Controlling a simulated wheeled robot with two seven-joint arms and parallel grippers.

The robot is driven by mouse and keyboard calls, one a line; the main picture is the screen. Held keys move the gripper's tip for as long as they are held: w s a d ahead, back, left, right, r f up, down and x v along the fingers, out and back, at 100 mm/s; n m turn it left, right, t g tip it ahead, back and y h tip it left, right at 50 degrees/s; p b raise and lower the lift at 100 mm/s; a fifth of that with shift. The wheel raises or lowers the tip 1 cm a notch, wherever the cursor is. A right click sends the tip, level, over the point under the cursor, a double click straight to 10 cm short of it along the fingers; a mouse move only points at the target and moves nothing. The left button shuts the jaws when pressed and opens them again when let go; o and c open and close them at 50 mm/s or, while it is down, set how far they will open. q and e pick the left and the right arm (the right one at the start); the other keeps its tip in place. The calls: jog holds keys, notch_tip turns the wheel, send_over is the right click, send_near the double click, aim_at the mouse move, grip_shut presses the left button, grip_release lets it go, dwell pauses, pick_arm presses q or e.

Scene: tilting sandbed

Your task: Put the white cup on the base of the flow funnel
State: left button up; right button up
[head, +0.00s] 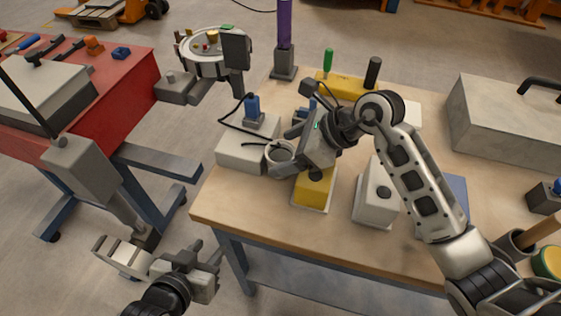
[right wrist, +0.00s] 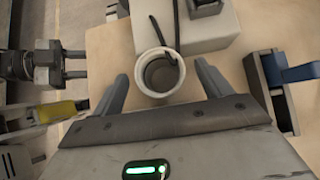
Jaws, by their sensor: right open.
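The white cup (head: 281,153) is beside the white box on the wooden table in the head view. In the right wrist view the cup (right wrist: 160,73) shows its open top and looks empty. My right gripper (head: 291,149) is open, its two fingers (right wrist: 164,85) on either side of the cup, with gaps showing between them and its wall. I cannot tell whether the cup rests directly on the table. My left gripper (head: 212,258) is open and empty, low in front of the table's left side. I cannot surely pick out the flow funnel or its base.
The white box (head: 237,155) with a blue part and black cable adjoins the cup. A yellow block (head: 313,193) and a pale box (head: 373,205) stand near the front edge. A purple column (head: 285,22) stands at the back; a grey case (head: 505,125) is at right.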

jog(key=c, duration=1.1)
jog(key=shift+c, duration=0.2)
